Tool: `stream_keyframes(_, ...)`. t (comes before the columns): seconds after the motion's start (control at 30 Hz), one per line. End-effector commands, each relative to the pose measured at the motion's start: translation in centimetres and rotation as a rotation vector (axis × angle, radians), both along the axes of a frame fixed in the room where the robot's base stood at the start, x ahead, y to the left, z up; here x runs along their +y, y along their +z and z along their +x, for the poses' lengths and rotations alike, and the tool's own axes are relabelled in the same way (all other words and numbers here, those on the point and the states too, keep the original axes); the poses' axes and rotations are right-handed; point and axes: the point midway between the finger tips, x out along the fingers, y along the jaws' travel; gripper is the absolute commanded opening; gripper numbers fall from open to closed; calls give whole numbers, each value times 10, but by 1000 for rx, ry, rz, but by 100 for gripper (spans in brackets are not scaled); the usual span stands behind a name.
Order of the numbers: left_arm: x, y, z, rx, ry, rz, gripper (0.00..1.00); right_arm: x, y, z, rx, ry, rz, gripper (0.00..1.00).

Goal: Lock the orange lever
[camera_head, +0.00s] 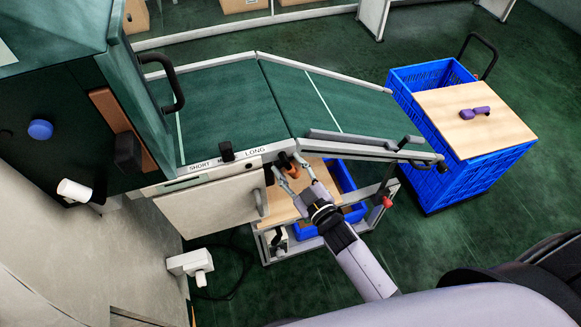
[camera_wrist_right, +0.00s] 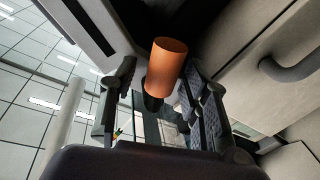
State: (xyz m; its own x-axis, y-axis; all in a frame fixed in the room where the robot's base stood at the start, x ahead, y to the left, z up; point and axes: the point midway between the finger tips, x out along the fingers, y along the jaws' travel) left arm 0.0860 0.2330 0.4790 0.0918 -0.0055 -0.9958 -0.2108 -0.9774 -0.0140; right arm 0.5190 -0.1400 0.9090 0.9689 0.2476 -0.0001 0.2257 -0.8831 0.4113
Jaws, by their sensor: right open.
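The orange lever (camera_head: 287,160) sticks out under the front edge of the green table, by the LONG end of the label strip. In the right wrist view its orange cylindrical grip (camera_wrist_right: 166,66) stands between the two dark fingers, with a black base below it. My right gripper (camera_head: 296,178) is open, its fingers on either side of the lever. A gap shows between the left finger and the grip; whether the right finger touches it I cannot tell. My left gripper is not in view.
A black knob (camera_head: 226,150) sits on the label strip. A cabinet door with a handle (camera_head: 262,203) is close left of my gripper. A blue crate (camera_head: 347,190) and wooden board lie below. A blue cart (camera_head: 440,150) stands right, with open green floor around it.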

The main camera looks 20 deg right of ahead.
Motion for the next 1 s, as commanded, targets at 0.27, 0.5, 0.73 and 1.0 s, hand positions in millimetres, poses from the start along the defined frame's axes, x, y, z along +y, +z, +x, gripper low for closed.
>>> stream_keyframes(0.27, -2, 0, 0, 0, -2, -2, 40, 0, 0, 0, 0, 0, 0, 28)
stream_keyframes(0.5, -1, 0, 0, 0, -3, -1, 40, 0, 0, 0, 0, 0, 0, 12)
stream_keyframes(0.73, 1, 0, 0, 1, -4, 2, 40, 0, 0, -1, 0, 0, 0, 0)
stream_keyframes(1.0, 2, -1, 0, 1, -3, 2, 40, 0, -1, -1, 2, 0, 24, 0)
